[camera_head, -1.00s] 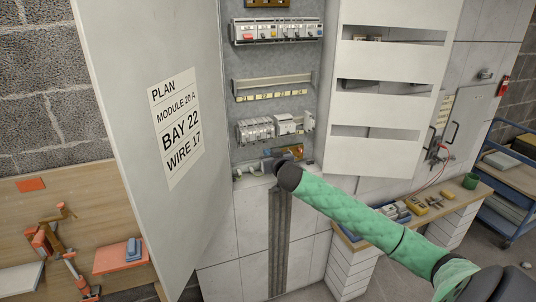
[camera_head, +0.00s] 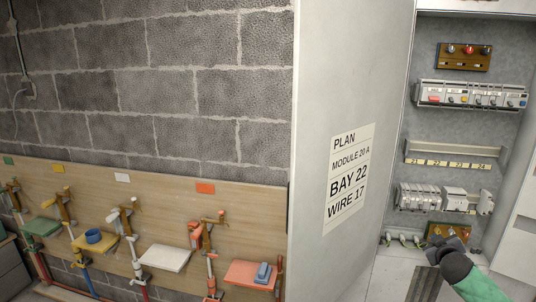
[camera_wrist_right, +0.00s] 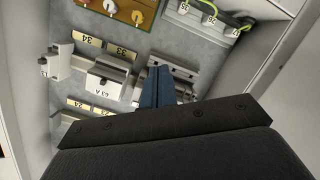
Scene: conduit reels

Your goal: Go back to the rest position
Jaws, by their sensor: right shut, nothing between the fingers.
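My right gripper (camera_head: 432,249) is at the bottom of the open cabinet, at the lower right of the head view. Its arm, in a green sleeve, comes in from the lower right corner. In the right wrist view its blue fingers (camera_wrist_right: 156,86) are together and empty, in front of rows of modules. A grey module marked 63 A (camera_wrist_right: 106,78) is left of the fingers; I cannot tell whether they touch anything. My left gripper is not in view.
The open cabinet door (camera_head: 345,85) with a printed plan (camera_head: 348,178) stands left of the arm. A wooden board (camera_head: 130,205) with coloured shelves and pipes runs along the block wall. Module rows (camera_head: 470,95) fill the cabinet.

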